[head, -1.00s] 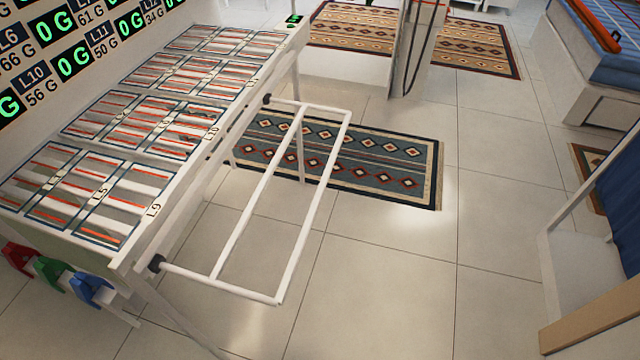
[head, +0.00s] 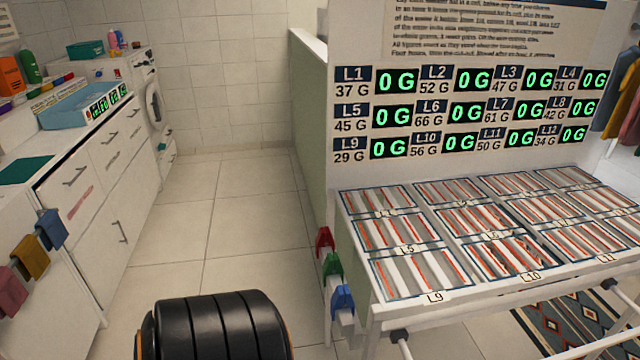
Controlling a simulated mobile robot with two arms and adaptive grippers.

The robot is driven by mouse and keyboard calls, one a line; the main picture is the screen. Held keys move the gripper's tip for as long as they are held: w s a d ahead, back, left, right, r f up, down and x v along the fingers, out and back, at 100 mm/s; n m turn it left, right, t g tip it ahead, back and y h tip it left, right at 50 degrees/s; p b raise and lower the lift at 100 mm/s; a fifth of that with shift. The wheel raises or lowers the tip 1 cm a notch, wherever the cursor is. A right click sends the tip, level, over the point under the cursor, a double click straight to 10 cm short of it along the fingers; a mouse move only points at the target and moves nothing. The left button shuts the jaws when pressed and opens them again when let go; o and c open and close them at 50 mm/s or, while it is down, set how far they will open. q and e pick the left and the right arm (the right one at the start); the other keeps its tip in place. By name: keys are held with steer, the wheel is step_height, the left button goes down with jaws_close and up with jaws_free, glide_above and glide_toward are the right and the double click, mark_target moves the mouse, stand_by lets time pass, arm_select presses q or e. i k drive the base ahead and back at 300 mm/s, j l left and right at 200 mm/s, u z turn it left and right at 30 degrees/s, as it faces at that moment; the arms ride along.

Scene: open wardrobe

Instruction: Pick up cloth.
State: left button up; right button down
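I cannot single out a cloth with certainty. A flat dark green piece (head: 24,171) lies on the white counter at the left; I cannot tell whether it is fabric. Hanging garments (head: 622,105) show at the right edge, partly cut off by the frame. The white rack table (head: 470,312) with labelled slatted cells stands at the right. A dark patterned shape (head: 503,258) is in the cell above the L10 label, too small to identify. Neither gripper is in view.
A tiled floor aisle (head: 215,225) is free between the left cabinets (head: 110,185) and the table. Red, green and blue clip-like pieces (head: 334,266) hang at the table's corner. A display panel (head: 470,115) reads zeros. A blue tray (head: 80,108) stands on the counter.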

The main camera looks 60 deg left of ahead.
mark_target(54, 234)
steer(key=u, duration=3.65)
steer(key=i+l+u, duration=0.1)
steer(key=i, duration=0.3)
steer(key=l, duration=0.1)
